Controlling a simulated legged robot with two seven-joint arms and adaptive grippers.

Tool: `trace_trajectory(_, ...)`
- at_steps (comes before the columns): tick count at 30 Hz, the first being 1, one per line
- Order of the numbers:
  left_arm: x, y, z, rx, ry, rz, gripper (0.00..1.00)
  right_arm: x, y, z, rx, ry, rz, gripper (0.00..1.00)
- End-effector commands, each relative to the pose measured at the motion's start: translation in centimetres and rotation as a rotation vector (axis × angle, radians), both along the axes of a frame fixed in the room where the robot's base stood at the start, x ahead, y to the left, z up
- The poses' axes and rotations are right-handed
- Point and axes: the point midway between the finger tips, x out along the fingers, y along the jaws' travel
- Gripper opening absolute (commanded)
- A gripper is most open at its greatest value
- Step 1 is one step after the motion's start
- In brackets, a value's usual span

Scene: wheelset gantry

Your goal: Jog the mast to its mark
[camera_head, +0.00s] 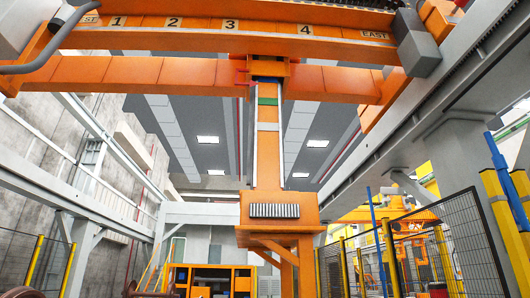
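The orange mast (267,155) hangs upright from a carriage (263,68) on the orange gantry beam (160,72). In the picture it stands between the numbers 3 (229,26) and 4 (305,29) of the front girder's scale. The mast carries a green band (267,95) near its top and a pale band (268,126) below it. Its lower end meets a wide orange block (280,208) with a dark ribbed strip. I cannot tell which mark is the mast's. Neither of my grippers is in view.
Grey runway beams flank both sides. An orange cabinet (210,280) stands low behind the mast.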

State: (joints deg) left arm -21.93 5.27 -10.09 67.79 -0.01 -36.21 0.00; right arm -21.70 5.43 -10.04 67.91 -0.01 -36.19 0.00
Motion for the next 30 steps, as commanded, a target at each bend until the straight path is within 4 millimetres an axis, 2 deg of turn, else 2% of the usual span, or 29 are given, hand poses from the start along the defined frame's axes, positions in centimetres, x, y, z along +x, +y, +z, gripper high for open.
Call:
trace_trajectory(9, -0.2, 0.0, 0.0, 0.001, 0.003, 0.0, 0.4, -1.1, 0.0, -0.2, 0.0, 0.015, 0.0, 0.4)
trace_trajectory(14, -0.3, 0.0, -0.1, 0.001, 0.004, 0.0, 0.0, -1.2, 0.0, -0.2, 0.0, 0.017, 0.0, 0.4)
trace_trajectory(30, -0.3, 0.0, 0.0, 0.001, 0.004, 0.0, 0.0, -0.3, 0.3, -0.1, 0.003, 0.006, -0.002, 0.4)
